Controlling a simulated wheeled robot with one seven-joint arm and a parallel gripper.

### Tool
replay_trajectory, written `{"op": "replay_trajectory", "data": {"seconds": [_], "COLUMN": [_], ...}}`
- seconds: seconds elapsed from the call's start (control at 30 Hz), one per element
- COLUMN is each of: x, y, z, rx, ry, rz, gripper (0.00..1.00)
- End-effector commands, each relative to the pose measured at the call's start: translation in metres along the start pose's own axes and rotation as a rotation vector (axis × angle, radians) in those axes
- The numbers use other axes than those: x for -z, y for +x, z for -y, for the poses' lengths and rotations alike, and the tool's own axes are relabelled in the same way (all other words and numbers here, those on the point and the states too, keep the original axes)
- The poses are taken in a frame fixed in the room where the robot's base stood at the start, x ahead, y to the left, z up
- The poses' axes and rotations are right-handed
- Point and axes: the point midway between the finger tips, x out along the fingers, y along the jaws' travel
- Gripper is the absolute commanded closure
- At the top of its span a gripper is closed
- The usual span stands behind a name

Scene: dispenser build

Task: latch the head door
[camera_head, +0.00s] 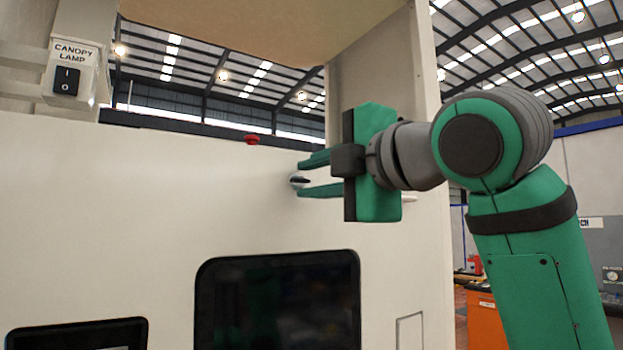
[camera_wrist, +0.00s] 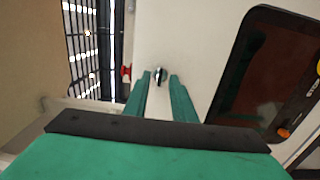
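The head door (camera_head: 120,200) is a large cream panel that looks flush in the head view; I cannot tell from here whether it is latched. A small dark and silver latch knob (camera_head: 299,181) sits on its upper right part, and it also shows in the wrist view (camera_wrist: 160,74). My gripper (camera_head: 308,176) reaches it from the right, its green fingers level and apart, one above and one below the knob. In the wrist view the knob shows between the fingertips, with a gap on each side.
A red button (camera_head: 252,140) stands on the panel's top edge, left of my gripper. A dark screen (camera_head: 278,300) lies below. A canopy lamp switch (camera_head: 66,80) is at the upper left. A cream post (camera_head: 375,65) rises behind my gripper.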

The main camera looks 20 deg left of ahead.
Motion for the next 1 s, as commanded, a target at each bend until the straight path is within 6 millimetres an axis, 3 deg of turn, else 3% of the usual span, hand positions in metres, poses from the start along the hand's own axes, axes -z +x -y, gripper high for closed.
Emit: {"op": "replay_trajectory", "data": {"seconds": [0.4,0.5,0.53,1.0], "x": [0.0001,0.0001,0.0000,0.0000], "y": [0.0084,0.0083,0.0083,0.0081], "z": [0.0001,0.0001,0.0001,0.0002], "rx": [0.000,0.000,0.000,0.000], "ry": [0.000,0.000,0.000,0.063], "rz": [0.000,0.000,0.000,0.000], "gripper": [0.76,0.98,1.00,1.00]}}
